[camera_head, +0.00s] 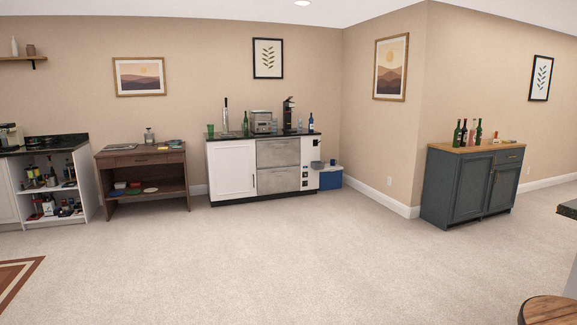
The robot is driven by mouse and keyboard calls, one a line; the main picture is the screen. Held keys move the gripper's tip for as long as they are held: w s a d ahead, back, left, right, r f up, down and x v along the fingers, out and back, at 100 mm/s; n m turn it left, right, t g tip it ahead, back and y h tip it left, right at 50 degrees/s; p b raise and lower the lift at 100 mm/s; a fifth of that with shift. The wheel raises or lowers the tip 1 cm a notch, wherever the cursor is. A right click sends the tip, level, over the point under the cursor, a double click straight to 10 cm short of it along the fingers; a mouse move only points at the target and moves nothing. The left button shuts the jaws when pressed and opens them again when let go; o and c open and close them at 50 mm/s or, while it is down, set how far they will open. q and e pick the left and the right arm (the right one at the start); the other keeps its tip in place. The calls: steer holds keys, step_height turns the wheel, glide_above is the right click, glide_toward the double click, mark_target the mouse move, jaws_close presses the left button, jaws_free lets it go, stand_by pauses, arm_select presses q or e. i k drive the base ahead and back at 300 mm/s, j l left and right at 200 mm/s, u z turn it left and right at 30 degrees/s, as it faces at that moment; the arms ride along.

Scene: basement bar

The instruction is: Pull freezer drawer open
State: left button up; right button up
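Two stacked grey steel drawer fronts, an upper one (278,153) and a lower one (279,180), are set in a white cabinet (231,168) with a black top against the far wall. Both drawer fronts look closed, flush with the cabinet. I cannot tell from this distance which one is the freezer drawer. Neither of my grippers shows in the head view. The cabinet stands well away across the carpet.
Open carpet (260,250) lies before the cabinet. A brown wooden table (146,160) stands left of it, and a blue box (331,179) stands right. A dark blue-grey cabinet (445,190) is farther right. A round wooden top (548,310) is at the near right corner.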

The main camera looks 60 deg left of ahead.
mark_target(273, 179)
steer(key=u, duration=1.65)
steer(key=i+u, duration=0.3)
steer(key=i, duration=6.85)
steer(key=j, duration=0.1)
